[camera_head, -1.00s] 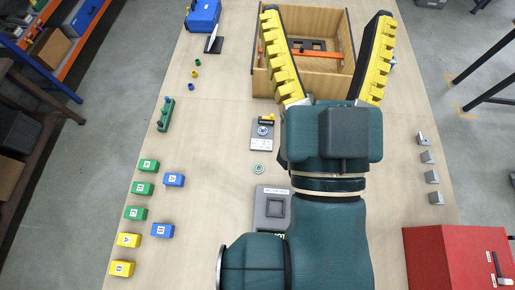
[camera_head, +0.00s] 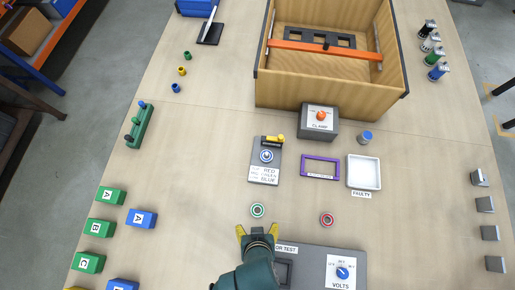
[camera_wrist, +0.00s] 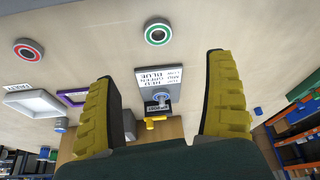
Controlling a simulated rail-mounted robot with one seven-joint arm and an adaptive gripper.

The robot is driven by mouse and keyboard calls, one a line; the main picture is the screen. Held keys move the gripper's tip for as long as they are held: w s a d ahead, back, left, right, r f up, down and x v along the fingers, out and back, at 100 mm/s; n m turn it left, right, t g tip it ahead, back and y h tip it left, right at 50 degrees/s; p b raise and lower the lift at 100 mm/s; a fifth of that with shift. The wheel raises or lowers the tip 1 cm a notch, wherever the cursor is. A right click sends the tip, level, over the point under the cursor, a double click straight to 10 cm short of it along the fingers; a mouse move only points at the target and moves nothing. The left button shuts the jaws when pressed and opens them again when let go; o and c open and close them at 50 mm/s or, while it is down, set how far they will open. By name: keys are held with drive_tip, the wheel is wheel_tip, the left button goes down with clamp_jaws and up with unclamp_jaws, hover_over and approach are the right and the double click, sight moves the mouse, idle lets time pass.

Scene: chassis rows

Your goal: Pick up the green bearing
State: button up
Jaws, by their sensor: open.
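The green bearing (camera_head: 257,210) is a small ring with a green band and a pale rim, lying flat on the table. It also shows in the wrist view (camera_wrist: 158,32), at the top centre. My gripper (camera_head: 257,232) is open, its two yellow-padded fingers spread apart on the near side of the bearing in the head view. In the wrist view the fingers (camera_wrist: 160,75) are empty, and the bearing shows beyond the gap between them, apart from both. A similar red bearing (camera_head: 327,220) lies to the right of the green one.
A grey colour-labelled fixture (camera_head: 265,163), a purple frame (camera_head: 320,167) and a white faulty tray (camera_head: 363,172) lie beyond the bearings. A test unit (camera_head: 343,272) with a volts dial is at the front. A wooden crate (camera_head: 330,92) stands at the back. Lettered blocks (camera_head: 142,219) are left.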

drive_tip(key=b, duration=0.3)
approach(257, 208)
drive_tip(key=shift+x, duration=1.15)
drive_tip(key=b+x, duration=0.1)
drive_tip(key=x, duration=0.4)
drive_tip(key=shift+w+d+f, duration=0.1)
drive_tip(key=shift+w+f, duration=0.05)
drive_tip(key=shift+f, duration=0.1)
drive_tip(key=shift+c, duration=0.3)
drive_tip(key=c, duration=1.3)
